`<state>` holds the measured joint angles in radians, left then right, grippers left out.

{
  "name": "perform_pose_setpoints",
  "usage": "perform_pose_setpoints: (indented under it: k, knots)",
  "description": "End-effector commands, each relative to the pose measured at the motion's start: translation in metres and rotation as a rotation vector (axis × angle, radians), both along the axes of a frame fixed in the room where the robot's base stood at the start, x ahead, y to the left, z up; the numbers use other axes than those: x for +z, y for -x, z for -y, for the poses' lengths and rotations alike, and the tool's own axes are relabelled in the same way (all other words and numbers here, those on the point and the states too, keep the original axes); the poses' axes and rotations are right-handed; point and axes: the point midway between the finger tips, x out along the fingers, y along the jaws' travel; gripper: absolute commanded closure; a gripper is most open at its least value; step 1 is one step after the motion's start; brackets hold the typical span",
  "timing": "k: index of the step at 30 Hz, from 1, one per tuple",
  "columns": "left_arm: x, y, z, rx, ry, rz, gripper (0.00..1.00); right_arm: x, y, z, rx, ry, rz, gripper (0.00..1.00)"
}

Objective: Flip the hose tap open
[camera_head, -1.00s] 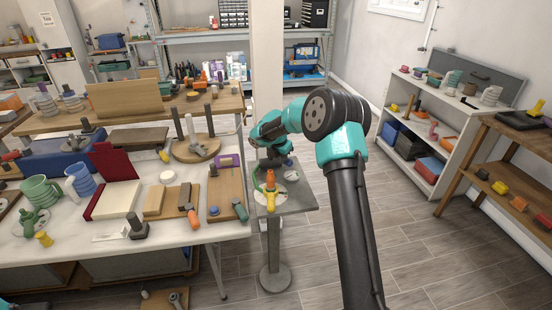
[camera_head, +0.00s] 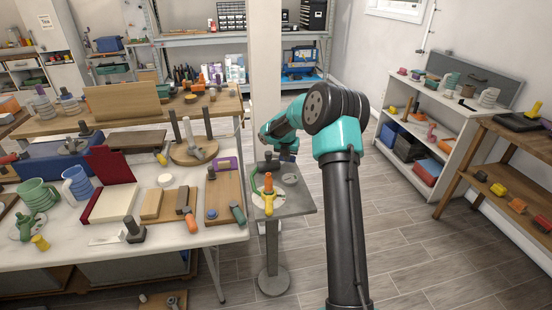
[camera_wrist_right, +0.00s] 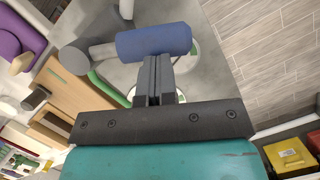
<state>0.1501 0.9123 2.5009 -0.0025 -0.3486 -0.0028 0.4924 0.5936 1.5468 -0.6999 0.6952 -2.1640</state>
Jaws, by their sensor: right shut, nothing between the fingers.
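A grey tap with a blue lever grip (camera_wrist_right: 153,42) fills the top middle of the right wrist view. A grey rod joins the grip to a round grey hub (camera_wrist_right: 76,58) on its left. A green hose curve (camera_wrist_right: 106,88) shows below; the same green curve (camera_head: 255,181) rises on the small grey stand in the head view. My right gripper (camera_wrist_right: 160,62) is shut and empty, its fingertips at the lower edge of the blue grip. I cannot tell whether they touch. In the head view the fingertips are hard to make out. My left gripper is not in view.
The small grey pedestal stand (camera_head: 297,208) carries a yellow and orange piece (camera_head: 268,188) and a grey ring (camera_head: 290,179). A crowded white table (camera_head: 90,258) stands to its left, and a pillar (camera_head: 267,70) behind. Open floor (camera_head: 410,240) lies to the right.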

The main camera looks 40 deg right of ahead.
Motion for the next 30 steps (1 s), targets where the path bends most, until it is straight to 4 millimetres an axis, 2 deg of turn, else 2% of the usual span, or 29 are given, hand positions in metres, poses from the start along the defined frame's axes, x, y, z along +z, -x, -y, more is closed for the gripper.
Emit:
perform_pose_setpoints:
  k: [6,13,30]
  knots:
    - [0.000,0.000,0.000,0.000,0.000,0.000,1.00,-0.001,-0.006,0.017,-0.003,0.000,-0.001,1.00]
    - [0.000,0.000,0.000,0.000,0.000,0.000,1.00,-0.002,-0.012,0.028,-0.005,-0.001,-0.003,1.00]
    - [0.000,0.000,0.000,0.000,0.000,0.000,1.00,-0.002,-0.015,0.033,-0.004,-0.001,-0.006,1.00]
